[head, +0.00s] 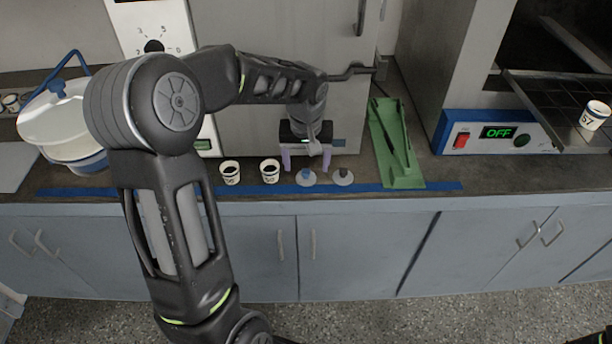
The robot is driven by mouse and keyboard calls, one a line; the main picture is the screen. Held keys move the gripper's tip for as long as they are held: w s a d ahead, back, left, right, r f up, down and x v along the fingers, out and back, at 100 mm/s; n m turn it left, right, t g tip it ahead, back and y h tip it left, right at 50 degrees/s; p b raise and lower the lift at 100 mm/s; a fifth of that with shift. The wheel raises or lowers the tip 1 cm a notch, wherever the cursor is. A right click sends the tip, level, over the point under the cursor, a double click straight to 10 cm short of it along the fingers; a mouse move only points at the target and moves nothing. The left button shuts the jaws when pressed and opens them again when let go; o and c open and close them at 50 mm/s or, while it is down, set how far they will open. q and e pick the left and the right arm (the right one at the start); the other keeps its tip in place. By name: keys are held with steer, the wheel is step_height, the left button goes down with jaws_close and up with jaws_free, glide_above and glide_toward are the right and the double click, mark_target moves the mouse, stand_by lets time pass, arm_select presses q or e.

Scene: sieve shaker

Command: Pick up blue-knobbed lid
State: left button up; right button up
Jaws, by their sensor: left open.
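I cannot tell the exact height gap. A similar lid with a grey knob (343,178) lies just to the right. My right gripper is not in view.
Two small cups with dark contents, a left one (230,173) and a right one (270,172), stand left of the lid. A green tray (402,168) is at right. A white bucket (62,125) stands at far left. A grey cabinet (270,45) stands behind the gripper.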

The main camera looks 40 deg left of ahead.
mark_target(306, 171)
arm_select(q)
steer(key=f, duration=0.3)
steer(key=shift+w+a+f, duration=0.15)
steer(key=shift+w+f, duration=0.05)
steer(key=shift+f, duration=0.2)
steer(key=c, duration=1.4)
